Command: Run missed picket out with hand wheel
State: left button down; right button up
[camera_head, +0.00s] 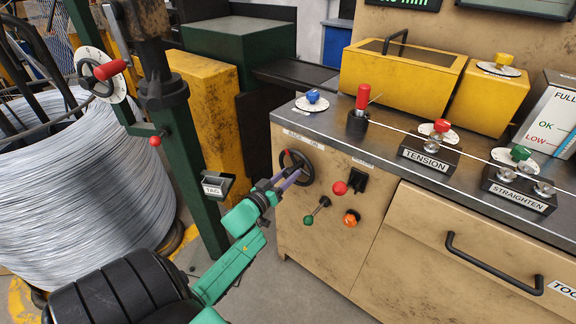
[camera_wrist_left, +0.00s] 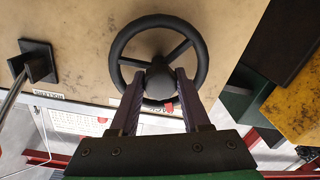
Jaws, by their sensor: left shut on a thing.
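The black hand wheel (camera_head: 303,160) stands on the front of the tan cabinet, below a small label I cannot read surely. My left gripper (camera_head: 290,177) reaches it from the lower left, with its purple fingers at the wheel's middle. In the left wrist view the round hand wheel (camera_wrist_left: 160,70) faces me with its spokes and hub. The left gripper (camera_wrist_left: 160,88) is shut on the hub, one finger on each side. A small red mark shows by the lower rim. I cannot make out a picket. My right gripper is not in view.
A drawer handle (camera_head: 492,266) sticks out at right. A green post (camera_head: 196,170) and a wire coil (camera_head: 90,180) stand left.

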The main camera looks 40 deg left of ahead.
pick_arm(q)
jog(key=n+p, duration=0.2)
jog(key=p, duration=0.1)
jog(key=shift+r+n, duration=0.2)
jog(key=shift+n, duration=0.2)
jog(key=n+p, duration=0.2)
jog(key=n, duration=0.1)
jog(key=shift+f+n+p, duration=0.15)
jog(key=shift+n+p, duration=0.15)
jog(key=shift+p, duration=0.05)
jog(key=shift+f+n+p, duration=0.1)
jog(key=shift+n+p, duration=0.45)
jog(key=shift+n, duration=0.65)
jog(key=shift+f+n+h+p, duration=0.15)
jog(key=shift+n+h+p, duration=0.2)
jog(key=shift+n, duration=1.55)
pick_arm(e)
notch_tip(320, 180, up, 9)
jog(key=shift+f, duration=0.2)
pick_arm(q)
jog(key=shift+c, duration=1.9)
grip_release()
jog(key=shift+s, duration=0.15)
